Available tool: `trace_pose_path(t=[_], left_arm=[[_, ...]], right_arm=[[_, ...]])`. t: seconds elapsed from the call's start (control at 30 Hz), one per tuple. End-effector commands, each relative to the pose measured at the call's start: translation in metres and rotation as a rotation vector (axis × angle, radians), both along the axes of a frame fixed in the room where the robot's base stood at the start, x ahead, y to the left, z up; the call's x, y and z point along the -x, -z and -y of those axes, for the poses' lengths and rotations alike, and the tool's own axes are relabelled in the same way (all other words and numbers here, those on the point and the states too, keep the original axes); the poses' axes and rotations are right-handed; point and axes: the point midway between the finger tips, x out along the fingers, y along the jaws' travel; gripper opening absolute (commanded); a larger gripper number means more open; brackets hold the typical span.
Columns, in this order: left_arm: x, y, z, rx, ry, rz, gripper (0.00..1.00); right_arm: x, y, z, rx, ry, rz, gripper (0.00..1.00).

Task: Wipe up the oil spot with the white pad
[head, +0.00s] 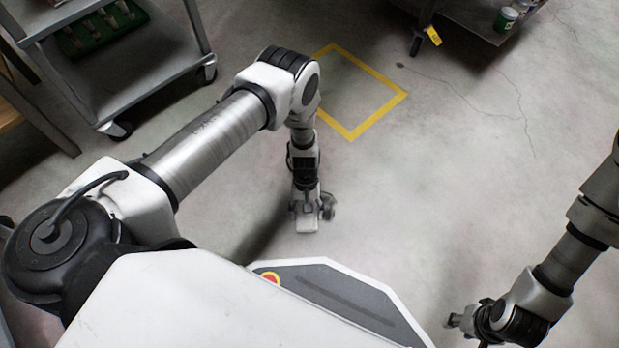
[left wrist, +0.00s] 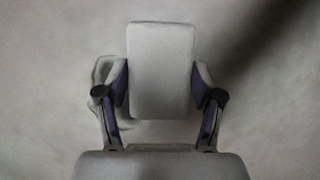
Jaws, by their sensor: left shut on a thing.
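The white pad (head: 304,224) is a small pale block at floor level in the middle of the head view. My left gripper (head: 311,207) points down and is shut on it. In the left wrist view, the pad (left wrist: 160,70) stands between the two fingers. A small grey patch with darker edges (left wrist: 103,75) shows beside the pad there; it may be part of the oil spot, but I cannot tell it surely from the finger. Whatever lies under the pad is hidden. My right gripper (head: 456,320) is at the lower right, away from the pad; its opening is unclear.
A yellow taped square (head: 378,118) marks the floor behind my left arm. A grey wheeled cart (head: 160,75) stands at the upper left and another (head: 470,18) at the top right. The concrete floor (head: 450,190) between is clear, with thin cracks and a small dark mark.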

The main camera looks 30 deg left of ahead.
Motion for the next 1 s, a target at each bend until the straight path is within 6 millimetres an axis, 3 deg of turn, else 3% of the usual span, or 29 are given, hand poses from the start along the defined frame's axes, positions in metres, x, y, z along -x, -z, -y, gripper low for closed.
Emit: trace_pose_path(t=[0.03,0.6,1.0], left_arm=[[0.0,-0.012,-0.001,0.0,0.0,-0.002,0.39],[0.0,-0.062,-0.008,0.001,0.004,-0.003,0.39],[0.0,-0.066,-0.009,0.0,0.005,-0.002,0.39]], right_arm=[[0.0,-0.009,0.0,0.0,-0.001,0.0,0.4],[0.001,-0.048,0.0,0.0,-0.004,-0.003,0.4],[0.001,-0.05,0.0,0.0,-0.003,-0.003,0.4]])
